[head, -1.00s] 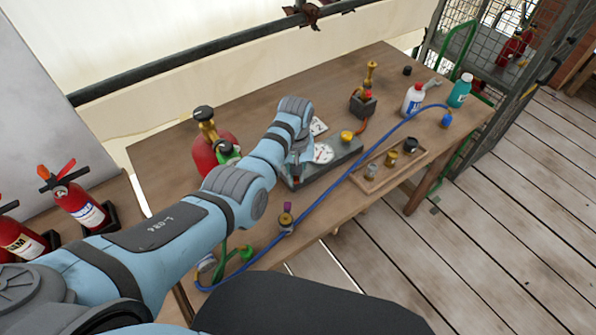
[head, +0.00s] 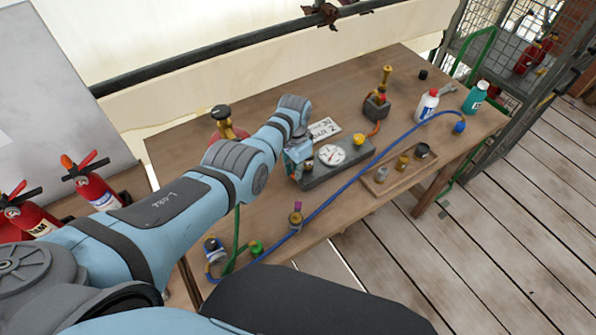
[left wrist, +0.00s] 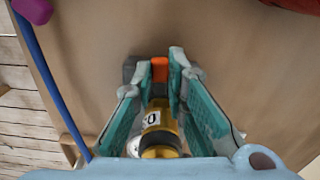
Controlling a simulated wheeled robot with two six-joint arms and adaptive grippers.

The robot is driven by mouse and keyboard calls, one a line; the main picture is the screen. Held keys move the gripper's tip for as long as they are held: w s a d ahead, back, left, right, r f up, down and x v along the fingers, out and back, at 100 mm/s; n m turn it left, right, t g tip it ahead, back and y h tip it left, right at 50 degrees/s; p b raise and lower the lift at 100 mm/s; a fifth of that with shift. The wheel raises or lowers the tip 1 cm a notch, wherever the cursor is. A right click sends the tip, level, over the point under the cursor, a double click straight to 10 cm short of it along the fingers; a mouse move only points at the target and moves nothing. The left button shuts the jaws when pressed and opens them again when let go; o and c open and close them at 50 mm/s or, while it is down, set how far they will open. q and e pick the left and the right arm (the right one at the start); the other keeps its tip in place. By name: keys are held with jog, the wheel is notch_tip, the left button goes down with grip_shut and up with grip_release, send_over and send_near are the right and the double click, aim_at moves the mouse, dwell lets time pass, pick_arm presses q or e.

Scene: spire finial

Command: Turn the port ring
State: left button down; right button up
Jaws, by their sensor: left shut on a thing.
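My left gripper (head: 299,165) is at the left end of a grey gauge block (head: 345,171) on the bench. In the left wrist view its teal fingers (left wrist: 158,85) stand on both sides of a brass fitting with a white marked band (left wrist: 152,119); this looks like the port ring, and the gripper is shut on it. An orange piece (left wrist: 159,69) shows between the fingertips. The arm and fingers hide the fitting in the head view. A white dial gauge (head: 332,154) sits on the block. My right gripper is not in view.
A yellow knob (head: 358,140) is on the block's right end. A blue hose (head: 340,190) runs across the bench in front. A tray (head: 398,186) of small fittings, bottles (head: 426,105) and a red cylinder (head: 222,123) stand around.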

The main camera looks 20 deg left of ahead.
pick_arm(q)
jog(key=shift+w+a+f+m+b, duration=0.15)
jog(key=shift+m+b, duration=0.1)
jog(key=shift+m, duration=0.45)
jog(key=shift+w+a+r+m+b, duration=0.1)
jog(key=shift+w+a+m+b, duration=0.1)
jog(key=shift+m, duration=0.5)
jog(key=c, duration=1.7)
grip_release()
jog(key=shift+o, duration=0.5)
jog(key=shift+w, duration=0.15)
notch_tip(320, 180, up, 12)
